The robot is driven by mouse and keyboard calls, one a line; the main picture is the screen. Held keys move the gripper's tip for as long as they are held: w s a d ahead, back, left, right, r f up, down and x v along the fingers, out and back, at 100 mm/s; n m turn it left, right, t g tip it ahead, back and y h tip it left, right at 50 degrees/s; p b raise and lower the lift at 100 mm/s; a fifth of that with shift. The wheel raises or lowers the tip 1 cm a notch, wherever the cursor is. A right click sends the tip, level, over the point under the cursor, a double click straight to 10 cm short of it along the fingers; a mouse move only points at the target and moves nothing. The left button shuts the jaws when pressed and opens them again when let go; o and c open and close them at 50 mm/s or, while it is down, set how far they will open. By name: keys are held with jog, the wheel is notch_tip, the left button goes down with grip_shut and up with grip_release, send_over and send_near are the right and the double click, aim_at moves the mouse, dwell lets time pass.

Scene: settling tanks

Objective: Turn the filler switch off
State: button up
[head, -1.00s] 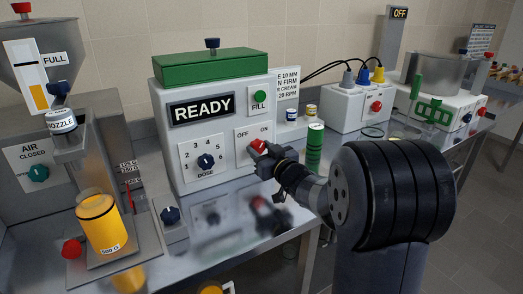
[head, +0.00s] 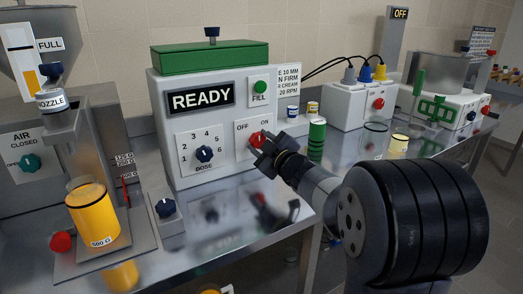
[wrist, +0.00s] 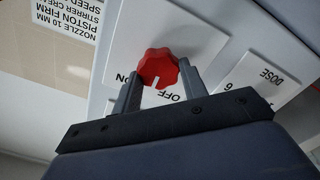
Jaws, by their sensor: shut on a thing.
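The filler switch is a red knob (head: 256,140) on the white filler box (head: 165,130), on a plate marked OFF at left and ON at right. My gripper (head: 262,146) reaches it from the right and front. In the wrist view, which is upside down, the red knob (wrist: 158,63) sits between the two fingers of my gripper (wrist: 160,82), which is shut on it. The knob's white mark shows on the side toward the labels, roughly between ON and OFF. The box's display reads READY.
The dose knob (head: 204,154) is left of the switch and the green FILL button (head: 260,87) above it. A green container (head: 316,138) stands close right of my gripper. An amber jar (head: 92,215) sits under the nozzle at left. A white box with cables (head: 350,108) stands behind.

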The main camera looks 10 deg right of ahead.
jog(key=n+b, duration=0.3)
jog(key=n, duration=0.3)
jog(key=shift+a+f, duration=0.1)
jog(key=shift+f, duration=0.05)
jog(key=shift+n+b, duration=0.3)
jog(key=o, duration=1)
jog(key=p+v, duration=0.1)
jog(key=v, duration=0.9)
jog(key=shift+s, duration=0.4)
jog(key=shift+w, duration=0.1)
